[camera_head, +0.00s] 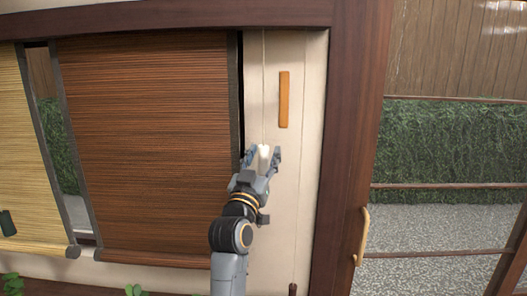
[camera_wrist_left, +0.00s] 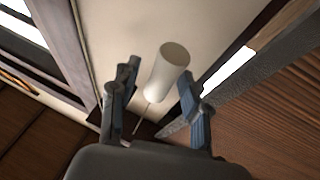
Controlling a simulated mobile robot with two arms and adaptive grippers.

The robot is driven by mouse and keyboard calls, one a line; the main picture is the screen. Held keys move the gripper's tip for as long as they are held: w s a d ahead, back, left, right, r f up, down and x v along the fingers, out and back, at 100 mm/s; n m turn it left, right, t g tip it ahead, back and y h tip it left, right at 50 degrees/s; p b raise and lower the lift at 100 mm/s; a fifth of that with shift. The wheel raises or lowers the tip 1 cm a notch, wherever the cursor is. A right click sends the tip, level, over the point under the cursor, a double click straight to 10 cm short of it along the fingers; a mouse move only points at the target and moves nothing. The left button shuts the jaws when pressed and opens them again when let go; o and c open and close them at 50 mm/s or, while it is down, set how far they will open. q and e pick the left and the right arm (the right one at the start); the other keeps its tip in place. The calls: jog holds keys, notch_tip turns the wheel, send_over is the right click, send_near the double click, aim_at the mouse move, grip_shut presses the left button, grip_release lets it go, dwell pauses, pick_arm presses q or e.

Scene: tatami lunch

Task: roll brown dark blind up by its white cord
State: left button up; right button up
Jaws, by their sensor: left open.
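The dark brown blind (camera_head: 145,140) hangs lowered over a window in the head view, with a rolled bar along its bottom edge. It also shows at the lower right of the left wrist view (camera_wrist_left: 275,115). The white cord's pull (camera_wrist_left: 168,68) is a pale cylinder, with a thin cord (camera_wrist_left: 142,118) running from it. My left gripper (camera_head: 263,155) is open at the blind's right edge, in front of the cream wall. The white pull stands between its two fingers in both views, with a visible gap to the fingers in the wrist view. My right gripper is not in view.
A straw-yellow blind (camera_head: 22,150) hangs at the left. An orange wooden strip (camera_head: 284,99) is fixed on the cream wall above my gripper. A dark wooden post (camera_head: 352,130) and a curved door handle (camera_head: 362,236) stand to the right. Green leaves (camera_head: 135,290) show at the bottom.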

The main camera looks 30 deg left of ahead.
pick_arm(q)
jog(key=shift+w, duration=0.1)
grip_shut()
